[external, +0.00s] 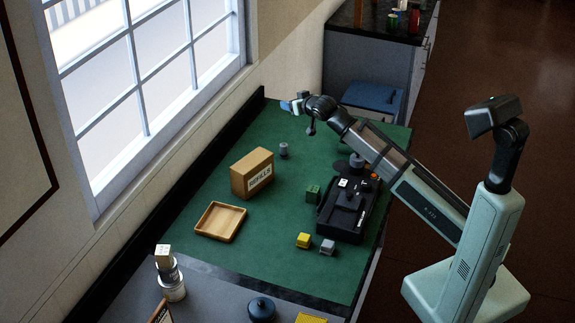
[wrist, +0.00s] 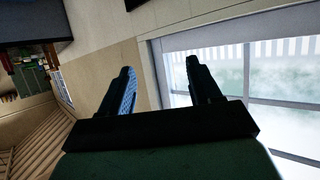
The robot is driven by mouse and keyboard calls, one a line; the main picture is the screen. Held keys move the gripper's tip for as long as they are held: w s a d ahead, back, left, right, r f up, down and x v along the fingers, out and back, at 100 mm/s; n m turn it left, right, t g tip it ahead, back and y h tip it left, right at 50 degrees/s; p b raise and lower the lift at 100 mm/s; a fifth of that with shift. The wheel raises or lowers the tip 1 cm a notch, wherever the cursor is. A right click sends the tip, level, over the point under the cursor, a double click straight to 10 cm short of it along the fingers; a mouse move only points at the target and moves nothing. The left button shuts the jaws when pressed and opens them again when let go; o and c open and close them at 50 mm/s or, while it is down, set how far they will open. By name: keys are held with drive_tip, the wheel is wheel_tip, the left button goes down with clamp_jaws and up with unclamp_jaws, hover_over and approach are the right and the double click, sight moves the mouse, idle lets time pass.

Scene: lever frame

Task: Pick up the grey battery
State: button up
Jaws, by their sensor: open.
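A small grey upright cylinder (external: 284,150), which looks like the grey battery, stands on the green mat behind the cardboard box in the external view. My gripper (external: 290,106) is raised above the far part of the mat, apart from the cylinder and farther back. In the wrist view my gripper (wrist: 159,72) shows two separated fingers with nothing between them. The wrist camera faces the window and wall, so the cylinder is not in that view.
A black lever frame (external: 341,218) is at right, beside a green cube (external: 313,194), a yellow cube (external: 303,240) and a grey cube (external: 327,247). The mat's middle is clear.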

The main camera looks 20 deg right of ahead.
approach(284, 145)
drive_tip(key=x, duration=0.2)
drive_tip(key=shift+w+f, duration=0.25)
drive_tip(key=shift+w, duration=0.1)
drive_tip(key=shift+x, duration=3.8)
drive_tip(key=c, duration=1.1)
drive_tip(key=shift+r, duration=0.1)
